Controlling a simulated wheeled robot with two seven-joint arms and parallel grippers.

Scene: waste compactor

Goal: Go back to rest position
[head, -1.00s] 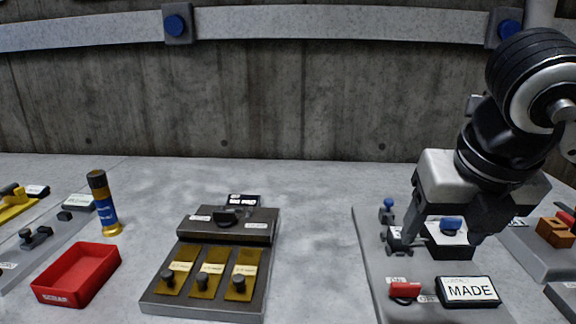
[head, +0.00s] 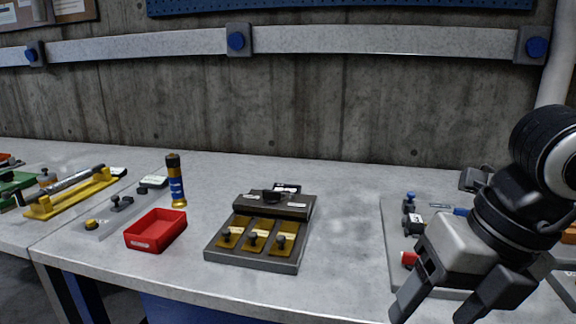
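My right gripper (head: 432,306) is in the lower right of the head view, its two fingers spread apart and pointing down. Nothing shows between the fingers. It hangs in front of the grey panel (head: 394,225) on the right of the bench and hides much of it. A blue-topped fitting (head: 409,203) and part of a red piece (head: 409,259) show at the panel's left side. My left gripper is not in view.
On the bench stand a grey box with brass plates (head: 257,262), a red tray (head: 130,242), a dark and blue cylinder (head: 176,185) and a yellow fixture with a bar (head: 72,199). Bare bench (head: 345,235) lies between the box and the panel. A concrete wall closes the back.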

